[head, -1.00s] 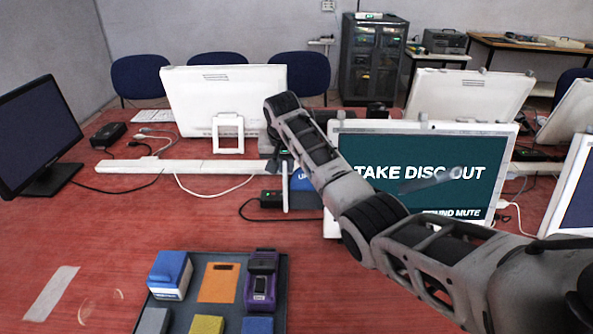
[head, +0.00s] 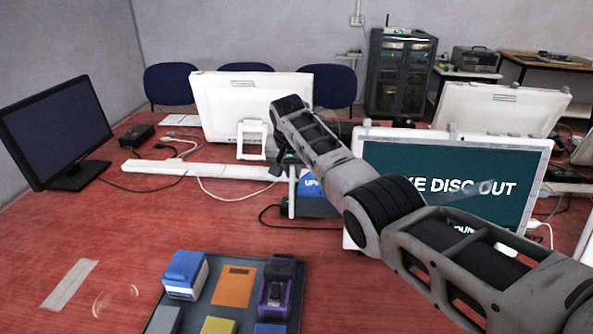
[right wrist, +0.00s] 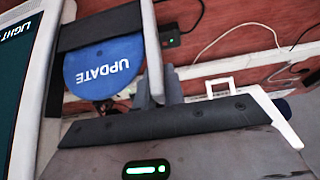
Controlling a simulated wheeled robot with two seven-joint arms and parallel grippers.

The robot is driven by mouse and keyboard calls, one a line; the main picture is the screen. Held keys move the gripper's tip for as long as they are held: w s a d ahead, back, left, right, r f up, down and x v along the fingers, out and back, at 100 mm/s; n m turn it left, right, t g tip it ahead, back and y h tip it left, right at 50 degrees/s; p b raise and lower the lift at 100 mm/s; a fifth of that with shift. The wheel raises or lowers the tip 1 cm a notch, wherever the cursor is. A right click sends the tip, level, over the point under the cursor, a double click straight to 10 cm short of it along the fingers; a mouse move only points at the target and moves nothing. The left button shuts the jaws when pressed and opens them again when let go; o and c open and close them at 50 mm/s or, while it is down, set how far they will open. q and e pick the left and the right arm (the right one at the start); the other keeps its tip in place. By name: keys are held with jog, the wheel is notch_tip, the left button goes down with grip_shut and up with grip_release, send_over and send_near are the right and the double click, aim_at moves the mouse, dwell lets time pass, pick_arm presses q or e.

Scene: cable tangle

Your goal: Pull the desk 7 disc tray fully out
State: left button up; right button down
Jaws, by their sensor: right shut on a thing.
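The desk computer (head: 455,180) has a white frame and a dark green screen whose visible words read "DISC OUT"; my right arm covers part of it. Its disc tray (right wrist: 152,45) has a pale front strip and stands out from the computer's left side, also seen in the head view (head: 292,192). A blue disc (right wrist: 103,66) marked "UPDATE" lies in the tray. My right gripper (right wrist: 160,85) is shut on the tray's front strip; in the head view my wrist and the gripper (head: 286,162) partly hide that grip. My left gripper is out of view.
A grey organiser (head: 205,300) with several coloured items lies at the front. A white cable channel (head: 205,172), cables and a black adapter (head: 137,135) lie left of the tray. A white monitor (head: 240,100) stands behind.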

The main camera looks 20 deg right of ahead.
jog(key=c, duration=1.8)
grip_release()
jog(key=shift+s, duration=0.1)
jog(key=shift+o, duration=0.2)
jog(key=shift+r, duration=0.1)
jog(key=v, duration=1.5)
jog(key=shift+r+b, duration=0.35)
jog(key=shift+s, duration=0.2)
